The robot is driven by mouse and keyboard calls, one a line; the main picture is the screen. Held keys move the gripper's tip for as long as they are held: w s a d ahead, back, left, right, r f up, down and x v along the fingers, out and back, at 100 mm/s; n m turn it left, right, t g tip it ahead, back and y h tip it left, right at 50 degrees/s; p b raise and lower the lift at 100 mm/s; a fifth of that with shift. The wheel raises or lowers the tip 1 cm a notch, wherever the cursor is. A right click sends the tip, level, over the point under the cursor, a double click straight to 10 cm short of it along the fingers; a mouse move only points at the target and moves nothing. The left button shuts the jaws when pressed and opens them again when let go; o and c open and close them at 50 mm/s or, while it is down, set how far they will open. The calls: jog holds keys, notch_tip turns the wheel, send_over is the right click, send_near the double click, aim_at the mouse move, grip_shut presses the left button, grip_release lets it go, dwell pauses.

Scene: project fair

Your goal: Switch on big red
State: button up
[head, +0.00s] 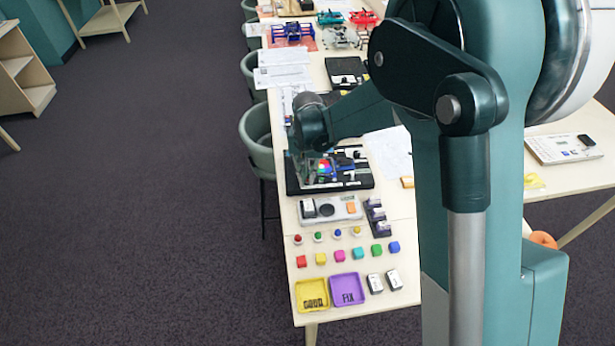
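I cannot tell for certain which thing is "big red". A red vehicle-like model (363,17) stands at the far end of the long table, too small to show any switch. Closer are a small red-topped peg (297,239) and a red cube (301,261). My gripper (303,168) hangs at the left edge of the table, over or beside a black board (350,184) that carries small red, green and blue parts. My arm's links hide part of the gripper, and its fingers are too small and dark to read. No held object is visible.
The long pale table (384,222) holds a grey panel (330,209), several coloured cubes, a yellow tray (312,294) marked GOOD and a purple tray (347,289) marked FIX. Green chairs (258,142) line its left side. Dark floor at left is clear. My arm hides the table's right side.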

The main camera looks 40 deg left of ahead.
grip_shut()
jog(key=shift+w+a+b, duration=0.1)
jog(key=shift+b, duration=0.2)
jog(key=shift+w+a+f+g+h+b, duration=0.1)
jog(key=shift+w+a+g+h+b, duration=0.1)
jog(key=shift+g+h+b, duration=0.35)
jog(key=shift+w+g+h+b, duration=0.15)
jog(key=shift+g+h+b, duration=0.2)
jog(key=shift+g+h, duration=0.15)
jog(key=o, duration=0.6)
grip_release()
jog(key=shift+c, duration=0.2)
jog(key=shift+a+r, duration=0.1)
jog(key=shift+r, duration=0.15)
